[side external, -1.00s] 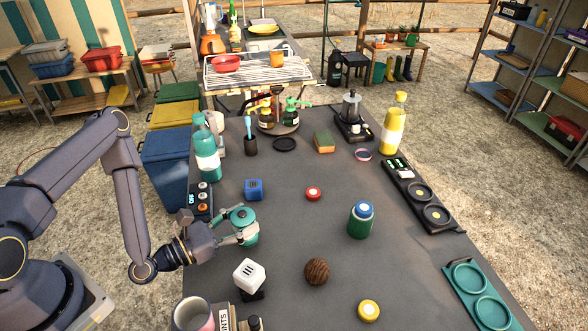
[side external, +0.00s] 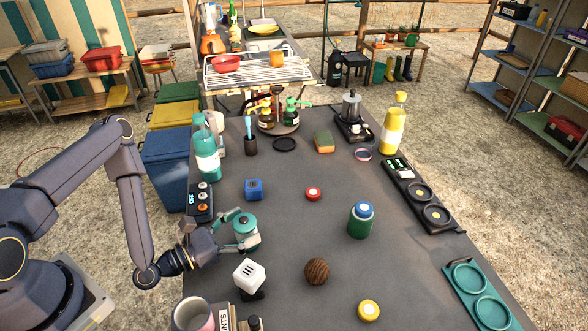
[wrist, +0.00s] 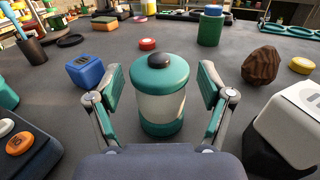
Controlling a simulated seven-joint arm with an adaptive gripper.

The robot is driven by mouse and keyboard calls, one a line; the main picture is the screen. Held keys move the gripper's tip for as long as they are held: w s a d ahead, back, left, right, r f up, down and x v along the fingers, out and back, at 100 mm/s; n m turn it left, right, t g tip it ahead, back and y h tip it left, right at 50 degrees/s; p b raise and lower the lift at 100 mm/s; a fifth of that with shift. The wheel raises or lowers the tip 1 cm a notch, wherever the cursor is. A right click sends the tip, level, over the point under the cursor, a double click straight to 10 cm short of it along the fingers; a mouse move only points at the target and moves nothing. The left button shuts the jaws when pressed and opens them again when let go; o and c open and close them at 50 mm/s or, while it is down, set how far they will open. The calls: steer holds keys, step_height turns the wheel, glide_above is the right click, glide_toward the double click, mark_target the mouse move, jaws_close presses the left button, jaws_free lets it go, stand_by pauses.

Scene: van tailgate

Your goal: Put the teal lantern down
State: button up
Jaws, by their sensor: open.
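The teal lantern (side external: 245,232) stands upright on the dark table top, with a teal lid, a dark knob and a pale clear body. In the wrist view the lantern (wrist: 160,95) is centred between the fingers. My gripper (wrist: 160,100) is open, with a visible gap on each side of the lantern. In the side view my gripper (side external: 238,232) reaches in from the left at lantern height, its fingers around the lantern. The lantern's base rests on the table.
A blue cube (side external: 254,189) lies behind the lantern. A white cube-shaped item (side external: 249,275) stands close in front. A brown ball (side external: 317,271), a red button (side external: 313,194) and a green jar (side external: 360,222) are to the right. Clear table lies between the lantern and the jar.

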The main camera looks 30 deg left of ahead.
steer(key=shift+r, duration=0.1)
steer(key=shift+s+a, duration=0.1)
steer(key=shift+s, duration=0.15)
steer(key=v, duration=0.6)
steer(key=shift+s+a+r, duration=0.1)
steer(key=shift+s, duration=0.1)
steer(key=s+d+r+m+g+h, duration=0.2)
steer(key=d+r+m+g+h, duration=0.1)
steer(key=r+m+g+h, duration=0.5)
steer(key=s+d+r+m+g+h, duration=0.35)
steer(key=r+m+g+h, duration=0.2)
steer(key=r+m, duration=0.35)
steer(key=s+m+g+y, duration=0.5)
steer(key=m+g, duration=0.2)
steer(key=s+a+r+m+t+y, duration=0.2)
steer(key=a+m+y, duration=0.45)
steer(key=y, duration=0.45)
steer(key=w+a+r+m+t+y, duration=0.1)
steer(key=w+a+r+t+y, duration=0.3)
steer(key=a+r+t, duration=0.3)
steer(key=shift+a+r, duration=0.45)
steer(key=shift+r, duration=0.2)
